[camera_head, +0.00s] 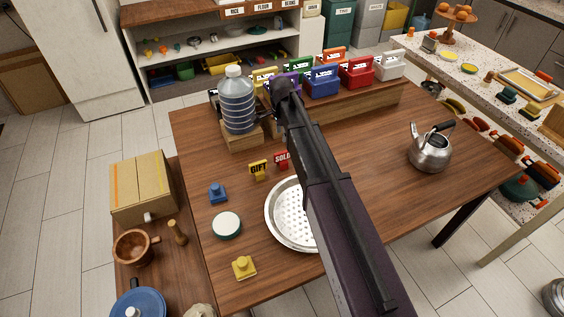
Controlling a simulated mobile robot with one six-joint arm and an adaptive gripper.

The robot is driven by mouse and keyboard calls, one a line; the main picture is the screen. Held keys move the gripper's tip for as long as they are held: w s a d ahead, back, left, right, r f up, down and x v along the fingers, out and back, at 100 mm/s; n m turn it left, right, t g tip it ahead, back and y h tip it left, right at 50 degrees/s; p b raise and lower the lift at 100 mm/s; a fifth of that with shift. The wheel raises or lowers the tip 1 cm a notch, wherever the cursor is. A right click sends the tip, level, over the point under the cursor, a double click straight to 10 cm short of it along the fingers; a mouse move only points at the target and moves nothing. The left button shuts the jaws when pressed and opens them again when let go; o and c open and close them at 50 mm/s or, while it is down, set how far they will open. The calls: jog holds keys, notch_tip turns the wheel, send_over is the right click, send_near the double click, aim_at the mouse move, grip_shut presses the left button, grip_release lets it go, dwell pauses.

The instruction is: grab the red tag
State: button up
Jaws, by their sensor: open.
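A small red tag (281,161) reading "SOLD" stands on the wooden table, partly covered on its right by my arm. A yellow tag (258,170) reading "GIFT" stands just left of it. My gripper (264,117) is at the far end of my arm, beyond the red tag and beside the water bottle. It is small and partly hidden by my arm; it is open and apart from the red tag.
A large water bottle (238,101) stands on a wooden block (243,137). Several coloured bins, including a red one (356,74), line the back. A perforated metal pan (287,222) lies in front, and a kettle (430,150) stands right.

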aim_at(282, 152)
jog(key=shift+f+b, duration=2.4)
jog(key=shift+f, duration=0.35)
jog(key=shift+f, duration=0.15)
jog(key=shift+d+f+b, duration=0.1)
jog(key=shift+f+b, duration=2.35)
jog(key=shift+b, duration=0.15)
grip_shut()
